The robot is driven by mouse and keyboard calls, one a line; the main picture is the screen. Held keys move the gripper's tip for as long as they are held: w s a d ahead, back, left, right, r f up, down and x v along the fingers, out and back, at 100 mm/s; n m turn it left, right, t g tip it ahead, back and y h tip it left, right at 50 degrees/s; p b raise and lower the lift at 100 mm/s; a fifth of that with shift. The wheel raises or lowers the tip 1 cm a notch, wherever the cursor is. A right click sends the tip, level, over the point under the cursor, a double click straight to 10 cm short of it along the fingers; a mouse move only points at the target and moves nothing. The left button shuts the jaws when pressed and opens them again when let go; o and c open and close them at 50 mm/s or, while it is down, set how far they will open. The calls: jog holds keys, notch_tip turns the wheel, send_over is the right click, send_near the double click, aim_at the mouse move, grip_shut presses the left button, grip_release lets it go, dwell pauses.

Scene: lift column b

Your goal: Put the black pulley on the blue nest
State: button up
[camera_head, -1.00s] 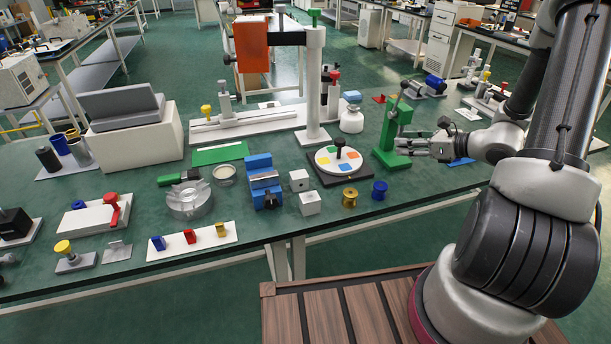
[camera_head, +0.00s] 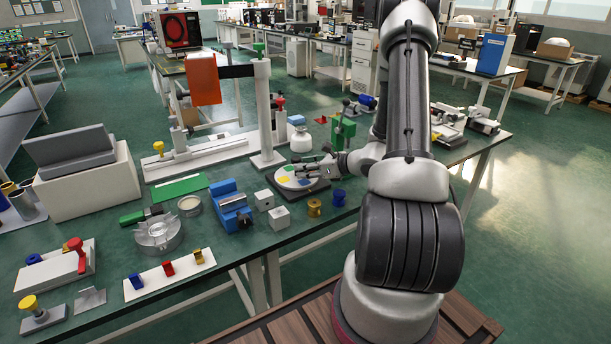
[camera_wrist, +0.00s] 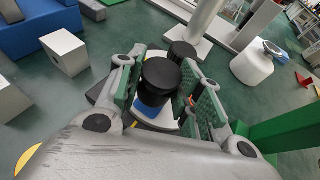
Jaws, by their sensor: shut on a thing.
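In the wrist view, my gripper (camera_wrist: 160,92) is shut on the black pulley (camera_wrist: 158,78), a dark round part between its green-padded fingers. A blue square, the blue nest (camera_wrist: 147,109), shows just beneath the pulley and is partly covered by it. I cannot tell whether they touch. The nest is on the white round disc (camera_head: 281,174) with coloured squares, on a dark base. In the head view, my gripper (camera_head: 324,166) is over the right side of this disc; the pulley cannot be made out there.
A black knob (camera_wrist: 182,50) stands beyond the held pulley. A green fixture (camera_head: 343,132) and a white bottle (camera_head: 301,141) stand close behind. White blocks (camera_head: 279,217), a yellow spool (camera_head: 314,207) and a blue spool (camera_head: 339,197) lie in front. A grey post (camera_head: 263,110) rises behind the disc.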

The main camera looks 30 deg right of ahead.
jog(key=shift+f, duration=1.25)
jog(key=o, duration=0.8)
jog(key=shift+f, duration=0.1)
jog(key=shift+o, duration=0.2)
